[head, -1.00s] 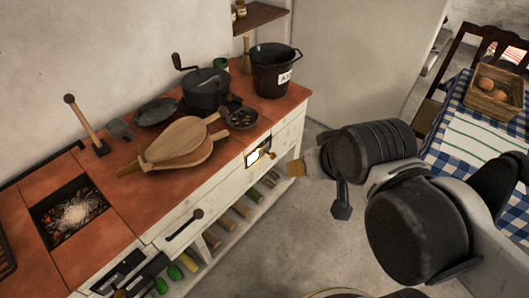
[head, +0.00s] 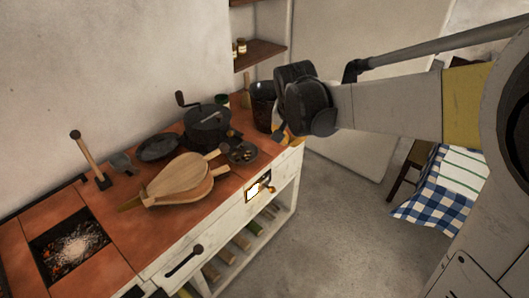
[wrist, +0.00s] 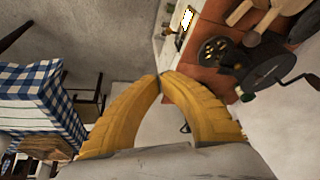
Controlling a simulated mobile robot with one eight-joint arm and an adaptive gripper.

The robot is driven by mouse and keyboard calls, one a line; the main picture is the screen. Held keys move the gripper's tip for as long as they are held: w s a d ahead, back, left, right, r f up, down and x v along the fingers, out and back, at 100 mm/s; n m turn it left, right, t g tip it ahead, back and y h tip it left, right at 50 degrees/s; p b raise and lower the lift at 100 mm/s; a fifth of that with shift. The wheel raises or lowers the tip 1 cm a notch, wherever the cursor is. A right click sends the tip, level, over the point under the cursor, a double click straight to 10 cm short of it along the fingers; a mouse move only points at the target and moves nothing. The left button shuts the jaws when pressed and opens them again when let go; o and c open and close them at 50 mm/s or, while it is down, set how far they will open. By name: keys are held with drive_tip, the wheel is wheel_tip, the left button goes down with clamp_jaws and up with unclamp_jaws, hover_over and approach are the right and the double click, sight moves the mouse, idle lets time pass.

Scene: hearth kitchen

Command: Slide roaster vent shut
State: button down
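The roaster (head: 207,128) is a dark round pot with a crank on its left, standing on the red tiled counter. A lighter strip shows on its lid, but I cannot tell the vent or its state. In the wrist view the roaster (wrist: 262,66) is at the upper right, turned sideways, with its crank toward the right edge. My gripper (head: 283,137) is to the right of the roaster, near the counter's right end, apart from it and mostly hidden by my wrist. In the wrist view the yellow fingers of my gripper (wrist: 160,75) meet at their tips with nothing seen between.
A dark bucket (head: 262,105) stands behind my wrist, partly hidden. A small dish (head: 243,153), wooden bellows (head: 180,182) and a dark pan (head: 158,146) surround the roaster. Embers glow in a pit (head: 70,248) at left. A checked-cloth table (head: 425,212) is at right.

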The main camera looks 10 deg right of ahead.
drive_tip(key=w+d+f+m, duration=0.1)
drive_tip(key=w+f+m, duration=0.1)
drive_tip(key=w+f, duration=0.4)
drive_tip(key=m+g+h+p, duration=0.1)
drive_tip(key=m+g+p, duration=0.1)
hover_over(269, 187)
drive_tip(key=s+d, duration=0.3)
drive_tip(key=s, duration=0.1)
wheel_tip(269, 187, down, 6)
drive_tip(key=w+d+f+m+g+h+b, duration=0.1)
drive_tip(key=w+d+f+m+b, duration=0.15)
drive_tip(key=f, duration=1.05)
drive_tip(key=w+d+f+m+b, duration=0.1)
drive_tip(key=w+d+f, duration=0.2)
drive_tip(key=f, duration=0.9)
drive_tip(key=shift+n, duration=0.25)
drive_tip(key=a, duration=0.1)
drive_tip(key=s+a+b, duration=0.1)
drive_tip(key=s+a, duration=0.1)
drive_tip(key=a, duration=0.1)
drive_tip(key=shift+b, duration=0.35)
drive_tip(key=shift+a+r, duration=0.1)
drive_tip(key=shift+a, duration=0.05)
